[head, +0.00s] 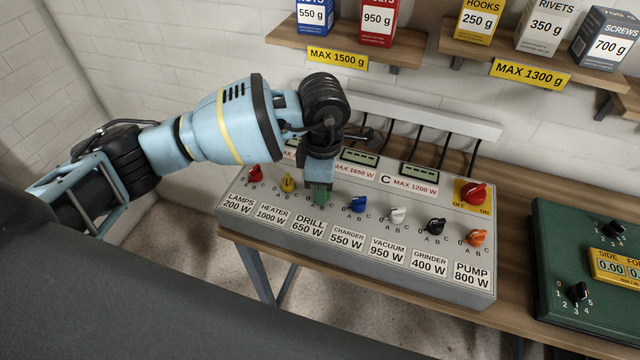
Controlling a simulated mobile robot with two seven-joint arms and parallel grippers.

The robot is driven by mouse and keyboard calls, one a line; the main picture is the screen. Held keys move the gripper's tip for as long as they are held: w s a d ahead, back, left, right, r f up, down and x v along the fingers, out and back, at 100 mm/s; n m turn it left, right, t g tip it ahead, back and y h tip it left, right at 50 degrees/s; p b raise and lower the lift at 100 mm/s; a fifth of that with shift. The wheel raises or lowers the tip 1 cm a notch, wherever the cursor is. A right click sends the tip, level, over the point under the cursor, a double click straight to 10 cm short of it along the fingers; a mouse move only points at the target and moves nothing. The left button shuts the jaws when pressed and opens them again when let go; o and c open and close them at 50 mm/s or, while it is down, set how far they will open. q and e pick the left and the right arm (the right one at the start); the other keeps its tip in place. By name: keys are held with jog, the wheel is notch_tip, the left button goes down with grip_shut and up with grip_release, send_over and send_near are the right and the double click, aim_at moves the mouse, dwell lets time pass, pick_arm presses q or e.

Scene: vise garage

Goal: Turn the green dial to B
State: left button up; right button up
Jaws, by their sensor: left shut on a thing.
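The grey power panel (260,217) stands on the wooden bench with a row of coloured dials. The green dial (321,198) is above the label "DRILL 650 W". My left gripper (320,184) points down over the panel and is shut on the green dial. The gripper hides the dial's top and most of its letters, so I cannot tell its setting. My right gripper is not in view.
Close by are the yellow dial (288,183) and the blue dial (358,203). A red main switch (473,193) sits at the panel's right. Shelves with boxes (475,20) hang above. A green box (560,290) stands at the right.

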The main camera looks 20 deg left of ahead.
pick_arm(q)
jog(key=n, duration=0.2)
jog(key=n+p, duration=0.1)
jog(key=shift+r+n, duration=0.2)
jog(key=shift+n, duration=0.2)
jog(key=shift+n+p, duration=0.5)
jog(key=shift+n, duration=0.4)
jog(key=shift+f+n, duration=0.2)
jog(key=shift+n, duration=1.4)
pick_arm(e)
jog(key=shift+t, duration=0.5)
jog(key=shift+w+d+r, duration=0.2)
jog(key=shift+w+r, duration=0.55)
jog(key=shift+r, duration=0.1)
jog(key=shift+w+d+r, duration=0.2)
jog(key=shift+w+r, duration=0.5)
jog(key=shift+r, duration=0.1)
pick_arm(q)
jog(key=o, duration=1)
jog(key=shift+r, duration=3.9)
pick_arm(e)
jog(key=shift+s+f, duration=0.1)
